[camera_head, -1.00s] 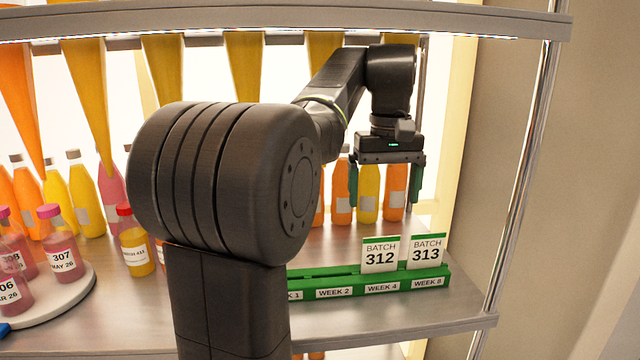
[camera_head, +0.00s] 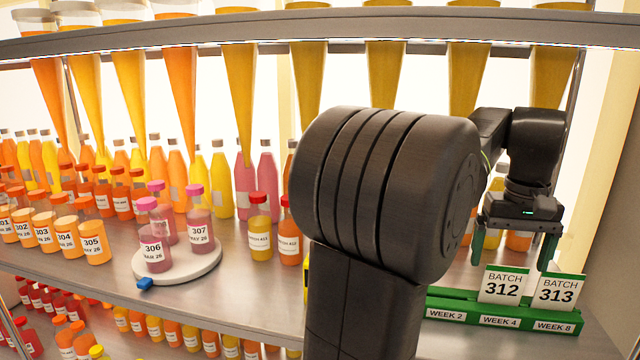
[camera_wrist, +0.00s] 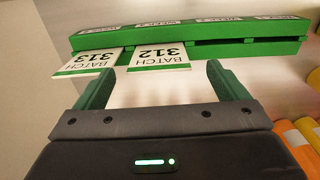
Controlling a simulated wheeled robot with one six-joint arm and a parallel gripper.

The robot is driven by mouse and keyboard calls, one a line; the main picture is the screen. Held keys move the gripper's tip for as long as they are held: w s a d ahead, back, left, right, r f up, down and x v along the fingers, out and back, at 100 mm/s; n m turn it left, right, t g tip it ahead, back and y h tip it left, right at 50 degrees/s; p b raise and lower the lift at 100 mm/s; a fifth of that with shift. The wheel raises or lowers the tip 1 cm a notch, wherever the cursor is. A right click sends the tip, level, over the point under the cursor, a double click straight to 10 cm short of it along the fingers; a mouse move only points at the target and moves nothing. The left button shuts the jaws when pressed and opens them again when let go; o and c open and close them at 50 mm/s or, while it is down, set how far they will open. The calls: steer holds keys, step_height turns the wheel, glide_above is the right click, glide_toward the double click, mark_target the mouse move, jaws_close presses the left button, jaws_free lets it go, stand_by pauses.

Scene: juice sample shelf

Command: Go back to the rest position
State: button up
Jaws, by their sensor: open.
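My gripper (camera_head: 513,249) is open and empty at the right of the head view, above and behind the green card rack (camera_head: 455,303). In the wrist view my gripper (camera_wrist: 160,88) has its two green fingers spread wide, with nothing between them. The card "BATCH 312" (camera_head: 502,286) stands in the rack by the "WEEK 4" label, and the card "BATCH 313" (camera_head: 558,292) stands by "WEEK 8". Both cards also show upside down in the wrist view. My arm hides the left part of the rack in the head view.
A round white turntable (camera_head: 195,268) with a blue tab holds several pink bottles, including 306 and 307. Rows of orange sample bottles stand at left. Tall bottles line the back, under hanging cones (camera_head: 240,100). Bare shelf lies in front of the turntable.

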mark_target(505, 270)
steer(key=shift+a+f, duration=0.15)
steer(key=shift+f, duration=0.45)
steer(key=shift+w+d, duration=0.1)
steer(key=shift+d, duration=0.1)
step_height(505, 270, up, 8)
steer(key=shift+f, duration=0.15)
step_height(505, 270, down, 10)
steer(key=shift+r, duration=0.1)
steer(key=shift+a, duration=0.2)
